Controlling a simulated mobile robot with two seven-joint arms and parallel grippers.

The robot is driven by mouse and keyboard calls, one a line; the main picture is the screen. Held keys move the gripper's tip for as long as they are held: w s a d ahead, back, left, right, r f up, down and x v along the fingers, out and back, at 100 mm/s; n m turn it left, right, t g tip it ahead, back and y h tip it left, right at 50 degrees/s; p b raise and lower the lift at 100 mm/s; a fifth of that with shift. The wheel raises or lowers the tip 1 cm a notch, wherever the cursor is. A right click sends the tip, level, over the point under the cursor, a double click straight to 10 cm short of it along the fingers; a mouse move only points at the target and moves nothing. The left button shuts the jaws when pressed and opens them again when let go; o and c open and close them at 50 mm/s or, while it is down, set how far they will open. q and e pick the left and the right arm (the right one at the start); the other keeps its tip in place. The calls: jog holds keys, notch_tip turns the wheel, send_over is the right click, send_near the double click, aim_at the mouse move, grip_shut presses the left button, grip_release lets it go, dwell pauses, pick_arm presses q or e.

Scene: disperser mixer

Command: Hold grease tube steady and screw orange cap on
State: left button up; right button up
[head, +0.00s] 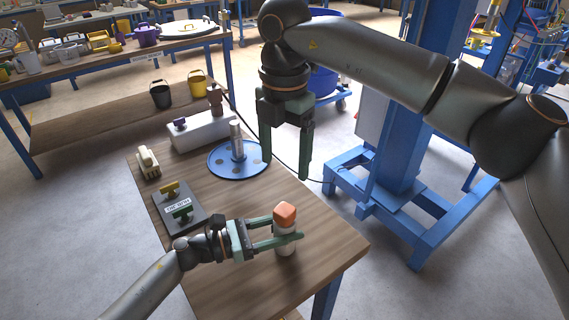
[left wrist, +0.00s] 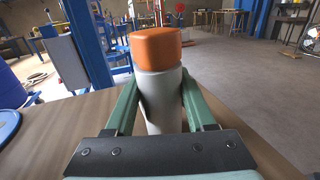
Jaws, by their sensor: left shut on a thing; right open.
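The white grease tube (head: 285,246) stands upright near the front right corner of the wooden table. It also fills the middle of the left wrist view (left wrist: 160,96). The orange cap (head: 285,212) sits on top of the tube, and in the left wrist view the cap (left wrist: 156,47) looks slightly turned and rests on the tube's upper end; I cannot tell how tightly it is seated. My left gripper (head: 288,240) is shut around the tube's body below the cap. My right gripper (head: 290,170) is open and empty, pointing down above and behind the tube.
A blue disc with a metal post (head: 238,160) stands behind on the table (head: 220,262). A dark board with yellow and green handles (head: 178,212), a brush (head: 148,163) and a white box (head: 203,131) lie to the left. A blue stand (head: 410,225) is beyond the table's right edge.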

jog(key=shift+r, duration=0.1)
notch_tip(320, 180, up, 11)
dwell(1.0)
pick_arm(q)
jog(key=o, duration=1)
jog(key=shift+c, duration=0.2)
jog(key=shift+r, duration=0.15)
jog(key=shift+r+p, duration=0.3)
jog(key=shift+r, duration=0.2)
pick_arm(e)
jog(key=shift+r, duration=0.2)
pick_arm(q)
jog(key=shift+o, duration=0.2)
jog(key=o, duration=0.5)
